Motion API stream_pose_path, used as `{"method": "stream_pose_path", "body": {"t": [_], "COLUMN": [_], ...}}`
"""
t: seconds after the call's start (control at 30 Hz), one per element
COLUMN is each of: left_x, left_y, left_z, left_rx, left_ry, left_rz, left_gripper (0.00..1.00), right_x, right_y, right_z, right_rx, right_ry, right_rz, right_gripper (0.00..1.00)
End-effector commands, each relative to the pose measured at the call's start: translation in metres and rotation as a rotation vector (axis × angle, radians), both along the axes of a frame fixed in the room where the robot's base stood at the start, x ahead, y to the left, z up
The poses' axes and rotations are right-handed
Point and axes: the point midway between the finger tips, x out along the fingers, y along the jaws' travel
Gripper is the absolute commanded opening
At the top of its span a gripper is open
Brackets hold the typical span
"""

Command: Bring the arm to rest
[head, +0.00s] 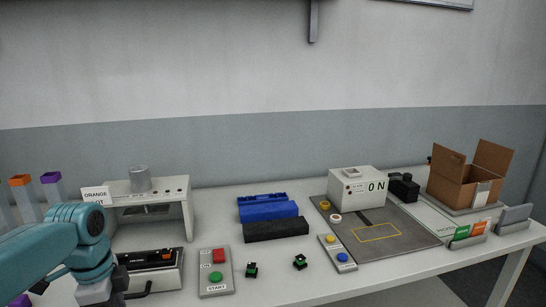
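My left arm (70,235), teal, enters from the left edge and bends down at the front left of the table. My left gripper (112,288) is at the bottom of the picture, beside a black-topped device (155,262). Its fingertips are dark and partly cut off, so whether it is open or shut does not show. I see no object clearly held in it. My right arm and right gripper are not in view.
A white stand (186,212) carries a grey cylinder (140,178). A button panel (215,285), two small green-black connectors (251,270), blue and black blocks (268,210), a white ON box (357,188) and an open cardboard box (452,183) stand rightward.

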Motion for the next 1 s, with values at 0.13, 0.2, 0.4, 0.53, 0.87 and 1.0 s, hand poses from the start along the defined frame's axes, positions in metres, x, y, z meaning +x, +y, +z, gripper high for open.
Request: {"method": "stream_pose_path", "body": {"t": [0.13,0.2,0.4,0.53,0.87,1.0], "left_x": [0.014,0.018,0.012,-0.028,-0.161,-0.175], "left_y": [-0.022,-0.034,-0.091,-0.146,-0.213,-0.216], "left_z": [-0.045,-0.071,-0.170,-0.254,-0.339,-0.342], "left_rx": [-0.038,-0.060,-0.159,-0.245,-0.292,-0.290], "left_ry": [0.006,0.007,0.042,0.105,0.233,0.237], "left_rz": [0.070,0.116,0.336,0.613,1.257,1.332], "left_gripper": [0.50,0.50,0.50,0.50,0.50,0.50], "right_x": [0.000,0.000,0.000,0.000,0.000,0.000], "right_y": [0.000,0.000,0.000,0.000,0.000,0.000], "right_z": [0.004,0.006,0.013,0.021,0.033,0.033], "right_rx": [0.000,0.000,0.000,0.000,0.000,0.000], "right_ry": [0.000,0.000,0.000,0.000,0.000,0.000], "right_rz": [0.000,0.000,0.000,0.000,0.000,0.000], "right_gripper": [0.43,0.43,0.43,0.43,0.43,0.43]}}
